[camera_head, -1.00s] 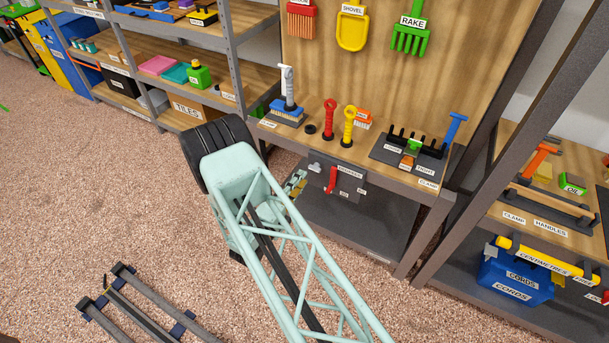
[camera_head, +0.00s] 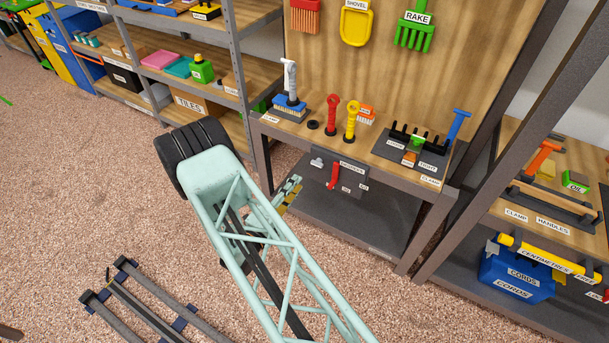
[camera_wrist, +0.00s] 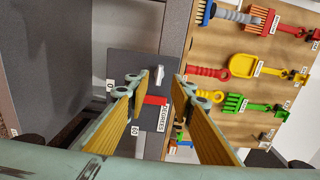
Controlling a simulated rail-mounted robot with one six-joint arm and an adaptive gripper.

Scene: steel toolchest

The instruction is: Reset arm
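My arm's green lattice link crosses the middle of the head view. Part of my gripper shows beyond it in the head view (camera_head: 290,194), low in front of the bench. In the wrist view my gripper (camera_wrist: 153,90) has its two yellow-padded fingers well apart, with nothing held between them. The same panel (camera_head: 352,178) and red handle (camera_head: 333,176) hang under the bench top in the head view. The gripper looks apart from the panel.
The bench top (camera_head: 290,128) holds a brush, red and yellow tools and a dark rack (camera_head: 410,150). A shovel (camera_head: 355,25) and rake (camera_head: 415,30) hang above. Shelves stand left and right. A rail (camera_head: 150,310) lies on the floor at lower left. Open floor surrounds the arm.

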